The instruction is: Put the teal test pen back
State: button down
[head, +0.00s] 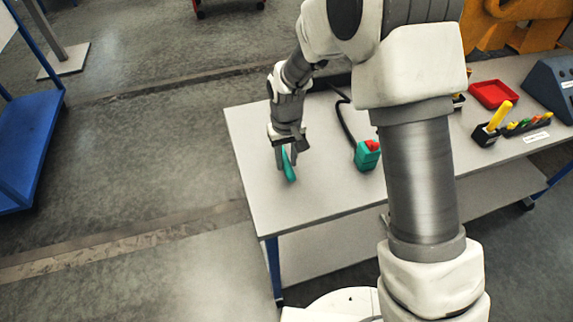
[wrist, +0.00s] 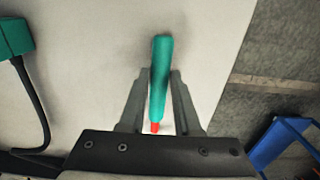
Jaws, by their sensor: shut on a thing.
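The teal test pen (head: 289,168) is between the fingers of my gripper (head: 287,163) over the left part of the grey table (head: 258,195). In the wrist view the pen (wrist: 161,75) points away from the gripper (wrist: 160,88), with a red end near the palm. The fingers are shut on it. I cannot tell whether the pen touches the tabletop. A teal block with a red part on top (head: 367,155) stands on the table to the right of my gripper; a teal thing with a black cable (wrist: 15,38) shows at the wrist view's upper left.
A black holder with a yellow-handled tool (head: 498,118), a rack of small coloured pieces (head: 527,125), a red tray (head: 494,94) and a blue-grey box (head: 553,85) stand at the table's right. A black cable (head: 346,122) lies behind the teal block. The table's front left is clear.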

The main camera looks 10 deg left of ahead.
aim_at(286, 163)
jog(key=shift+f, duration=1.55)
jog(key=c, duration=0.6)
grip_release()
notch_tip(286, 163, up, 12)
jog(key=s+d+r+m+t, duration=0.1)
jog(key=s+d+r, duration=0.1)
jog(key=d+r, duration=0.6)
jog(key=s+d+r+m+t, duration=0.1)
jog(key=s+d+r, duration=0.2)
jog(key=s, duration=0.3)
jog(key=s+d+r+m+t, duration=0.1)
jog(key=s+d+r+t, duration=0.1)
jog(key=s+d, duration=0.3)
jog(key=s+d+r+m+t, duration=0.1)
jog(key=s+d+r+m, duration=0.1)
jog(key=s+d+r, duration=0.2)
jog(key=shift+s+d+r+t, duration=0.15)
jog(key=shift+s+d, duration=0.2)
jog(key=shift+s, duration=0.35)
jog(key=shift+s+d+r+t, duration=0.15)
jog(key=shift+s+d, duration=0.2)
jog(key=shift+s, duration=0.3)
